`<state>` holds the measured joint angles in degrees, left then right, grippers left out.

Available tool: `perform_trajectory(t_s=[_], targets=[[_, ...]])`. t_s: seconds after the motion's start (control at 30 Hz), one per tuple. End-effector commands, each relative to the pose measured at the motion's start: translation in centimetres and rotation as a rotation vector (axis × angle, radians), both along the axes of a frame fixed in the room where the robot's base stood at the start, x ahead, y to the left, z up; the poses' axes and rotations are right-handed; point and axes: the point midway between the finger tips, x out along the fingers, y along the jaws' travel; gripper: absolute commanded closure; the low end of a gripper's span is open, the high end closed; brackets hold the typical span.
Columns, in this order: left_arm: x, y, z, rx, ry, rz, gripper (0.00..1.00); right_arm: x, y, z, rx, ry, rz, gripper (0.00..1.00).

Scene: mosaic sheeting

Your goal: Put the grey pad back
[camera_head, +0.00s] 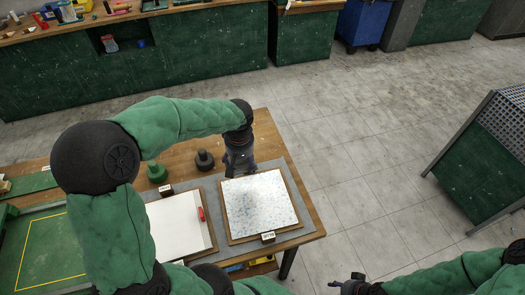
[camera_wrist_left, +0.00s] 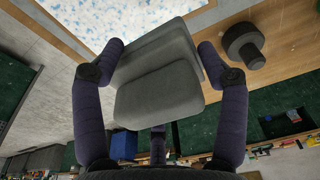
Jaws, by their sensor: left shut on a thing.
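My left gripper (camera_head: 238,168) is at the back edge of the speckled mosaic sheet (camera_head: 258,205). In the left wrist view my gripper (camera_wrist_left: 160,58) has its fingers on both sides of the grey pad (camera_wrist_left: 158,92), a stepped block, and is shut on it. In the head view the gripper mostly hides the pad. I cannot tell whether the pad touches anything below. My right gripper (camera_head: 350,284) is at the bottom edge, small and dark, away from the table; its jaws are unclear.
A dark round-based tool (camera_head: 205,160) and a green one (camera_head: 157,172) stand left of my left gripper. A white board (camera_head: 178,226) with a red item (camera_head: 201,214) lies left of the mosaic sheet. A green tray (camera_head: 40,255) is at far left.

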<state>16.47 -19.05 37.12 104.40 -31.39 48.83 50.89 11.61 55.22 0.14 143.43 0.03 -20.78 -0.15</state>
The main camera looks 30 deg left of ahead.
Motion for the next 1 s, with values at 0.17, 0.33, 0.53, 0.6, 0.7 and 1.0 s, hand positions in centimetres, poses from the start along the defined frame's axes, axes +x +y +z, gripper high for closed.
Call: perform_trajectory(t_s=[0.17,0.33,0.53,0.6,0.7,1.0], targets=[[2.5,1.4,-1.5,-0.001,0.002,-0.001,0.57,0.0,0.0,-0.4,0.0,0.001,0.0,0.54],[5.3,2.9,-2.9,0.0,0.003,0.0,0.57,0.0,0.0,-0.6,0.0,0.001,0.0,0.54],[8.3,4.6,-5.2,0.0,0.004,0.0,0.57,0.0,0.0,-1.0,0.0,0.0,0.0,0.54],[9.1,5.1,-6.4,0.0,0.003,-0.001,0.57,0.0,0.0,-1.3,0.0,0.0,0.0,0.54],[10.2,5.7,-7.8,-0.001,0.002,0.0,0.57,0.0,0.0,-1.5,0.0,0.0,0.0,0.54],[11.6,6.4,-9.4,0.001,-0.001,0.0,0.57,0.0,0.0,-1.7,0.0,0.0,0.0,0.54]])
